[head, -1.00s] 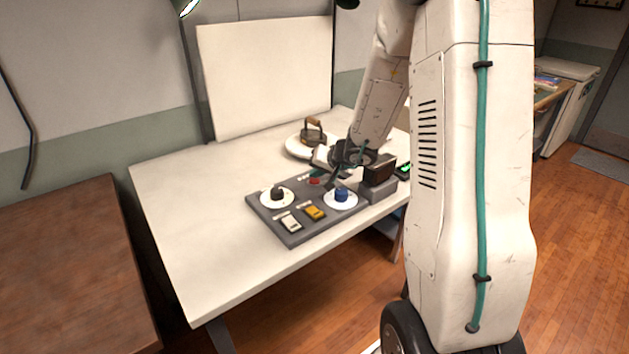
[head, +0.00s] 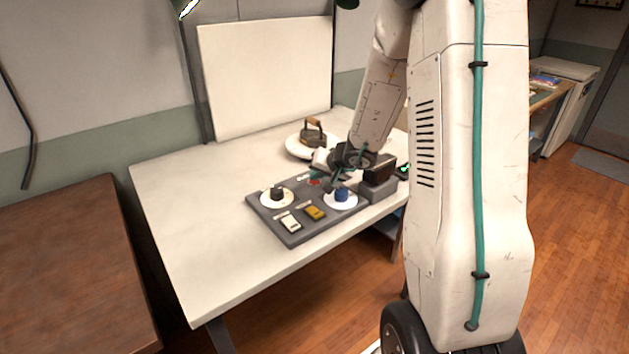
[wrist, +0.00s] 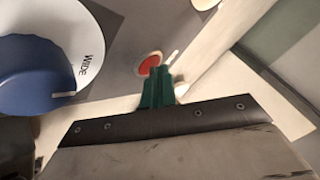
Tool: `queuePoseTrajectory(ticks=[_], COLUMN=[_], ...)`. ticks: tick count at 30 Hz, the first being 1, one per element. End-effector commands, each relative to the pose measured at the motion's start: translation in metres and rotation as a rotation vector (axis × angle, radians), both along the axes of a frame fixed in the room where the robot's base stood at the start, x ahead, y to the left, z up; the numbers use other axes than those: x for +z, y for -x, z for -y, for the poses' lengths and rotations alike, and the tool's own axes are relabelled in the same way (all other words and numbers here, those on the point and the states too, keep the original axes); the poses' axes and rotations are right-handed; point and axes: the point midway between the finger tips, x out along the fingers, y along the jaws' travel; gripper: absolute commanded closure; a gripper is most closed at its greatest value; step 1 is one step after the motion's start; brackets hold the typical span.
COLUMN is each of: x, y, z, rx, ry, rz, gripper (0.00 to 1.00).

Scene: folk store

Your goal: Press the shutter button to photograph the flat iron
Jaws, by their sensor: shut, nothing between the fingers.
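A round red button (wrist: 150,63) with a pale rim sits on the grey control panel (head: 268,213); it also shows in the head view (head: 314,182). My gripper (wrist: 158,74) is shut and empty, its green fingers close beside the red button in the wrist view. I cannot tell whether the tips touch the panel. The flat iron (head: 313,136), dark with a wooden handle, stands on a round white plate (head: 293,149) behind the panel. A dark boxy device (head: 379,173) stands at the panel's right end.
The panel also has a blue knob (head: 341,195) on a white dial marked WIDE, a black knob (head: 277,193), a white switch (head: 290,223) and a yellow switch (head: 315,212). A white backdrop (head: 265,75) stands behind. The left part of the white table (head: 195,210) is clear.

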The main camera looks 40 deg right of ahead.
Motion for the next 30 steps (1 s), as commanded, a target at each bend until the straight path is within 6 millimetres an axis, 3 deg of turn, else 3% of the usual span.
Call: queuePoseTrajectory(ticks=[25,30], x=[0.018,0.031], y=[0.000,0.000], z=[0.000,0.000], rx=[0.001,0.001], ry=[0.001,0.002], rz=[0.000,0.002], gripper=[1.00,1.00])
